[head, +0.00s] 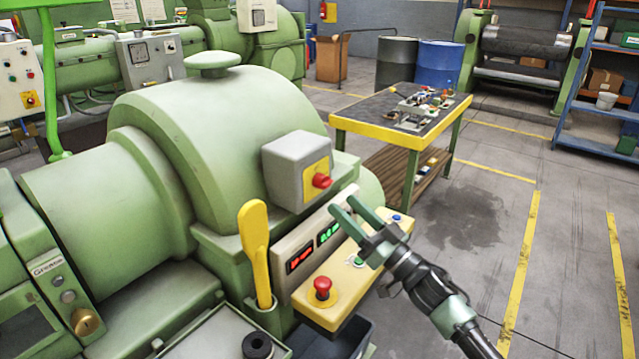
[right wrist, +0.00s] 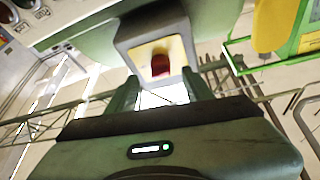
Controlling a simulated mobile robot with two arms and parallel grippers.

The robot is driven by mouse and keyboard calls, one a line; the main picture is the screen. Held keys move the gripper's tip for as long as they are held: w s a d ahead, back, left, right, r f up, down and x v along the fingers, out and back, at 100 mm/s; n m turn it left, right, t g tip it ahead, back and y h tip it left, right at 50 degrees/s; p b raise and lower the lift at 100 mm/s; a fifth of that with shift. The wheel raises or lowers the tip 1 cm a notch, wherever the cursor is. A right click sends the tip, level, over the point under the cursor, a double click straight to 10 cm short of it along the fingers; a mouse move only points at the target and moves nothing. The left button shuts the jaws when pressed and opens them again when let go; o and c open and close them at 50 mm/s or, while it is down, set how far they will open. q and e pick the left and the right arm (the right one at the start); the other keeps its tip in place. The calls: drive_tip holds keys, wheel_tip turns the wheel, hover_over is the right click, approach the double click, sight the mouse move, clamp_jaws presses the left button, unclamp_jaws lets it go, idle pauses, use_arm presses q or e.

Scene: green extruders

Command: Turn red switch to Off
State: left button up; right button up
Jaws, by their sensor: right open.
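The red switch (head: 321,181) is a small knob on a yellow plate on the front of a grey box (head: 285,170), which is fixed to the green machine. It also shows in the right wrist view as a red knob (right wrist: 160,65) framed by the box. My right gripper (head: 348,207) is open and empty, just below and to the right of the switch in the head view. In the right wrist view its two fingers (right wrist: 158,78) stand apart on either side of the box's lower part. It appears apart from the knob. My left gripper is out of view.
Below the box is a yellow control panel with a red mushroom button (head: 322,288) and a green button (head: 359,261), under digital displays (head: 315,247). A yellow lever (head: 255,240) stands left of it. A yellow-edged table (head: 375,130) stands behind; floor at right is open.

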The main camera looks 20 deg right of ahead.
sight(327, 187)
drive_tip(key=x, duration=0.2)
drive_tip(key=p+x, duration=0.1)
drive_tip(key=x, duration=0.2)
drive_tip(key=shift+w+a+r, duration=0.1)
drive_tip(key=shift+w+r, duration=0.05)
drive_tip(key=shift+r, duration=0.25)
drive_tip(key=shift+w+a, duration=0.1)
drive_tip(key=shift+w, duration=0.15)
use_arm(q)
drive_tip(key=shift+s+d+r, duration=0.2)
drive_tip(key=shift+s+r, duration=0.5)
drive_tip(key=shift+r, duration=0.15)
use_arm(e)
clamp_jaws()
